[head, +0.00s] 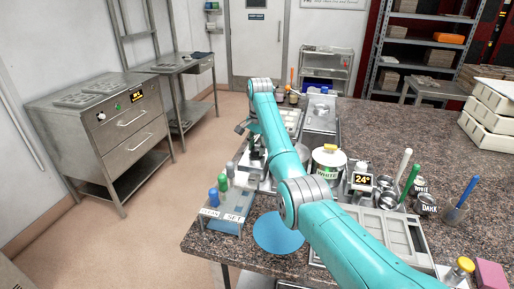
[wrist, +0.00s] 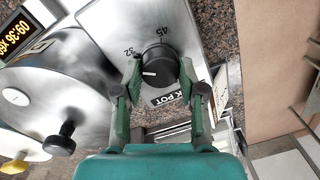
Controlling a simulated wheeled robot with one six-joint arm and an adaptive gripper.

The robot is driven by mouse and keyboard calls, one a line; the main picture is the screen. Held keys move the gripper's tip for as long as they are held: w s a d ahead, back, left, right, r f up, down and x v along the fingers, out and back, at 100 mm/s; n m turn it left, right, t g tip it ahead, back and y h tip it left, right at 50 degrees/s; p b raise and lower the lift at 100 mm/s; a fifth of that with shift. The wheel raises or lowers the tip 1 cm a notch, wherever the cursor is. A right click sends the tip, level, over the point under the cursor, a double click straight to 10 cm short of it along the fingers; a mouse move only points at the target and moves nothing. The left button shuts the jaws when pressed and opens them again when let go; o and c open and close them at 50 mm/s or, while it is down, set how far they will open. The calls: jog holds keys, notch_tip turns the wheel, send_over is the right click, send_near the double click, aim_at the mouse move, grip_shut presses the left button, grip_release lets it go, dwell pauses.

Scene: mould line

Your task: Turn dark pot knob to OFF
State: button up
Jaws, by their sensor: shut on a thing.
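The dark pot knob (wrist: 160,70) is a round black dial on a steel panel in the wrist view. Its white pointer mark points left in the picture. The numbers 32 and 45 show on the panel above it, and a label partly reading "K POT" (wrist: 172,98) sits below. No OFF mark is readable. My gripper (wrist: 161,64) is shut on the knob, one green finger on each side. A steel lid with a black handle (wrist: 60,140) lies to the left. In the head view, my arm hides the knob and most of the gripper.
The white pot (head: 328,163) stands right of my arm, beside a 24° display (head: 362,182). An amber display (wrist: 22,38) borders the wrist view.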

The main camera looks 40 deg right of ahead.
jog(key=n, duration=1.2)
jog(key=shift+w+a+n+g, duration=0.1)
jog(key=shift+w+n+g, duration=0.05)
jog(key=shift+n+g, duration=0.2)
jog(key=n, duration=0.6)
jog(key=shift+a+n, duration=0.1)
jog(key=shift+n, duration=0.15)
jog(key=n, duration=0.5)
jog(key=shift+n, duration=0.3)
jog(key=o, duration=1.1)
jog(key=shift+o, duration=0.2)
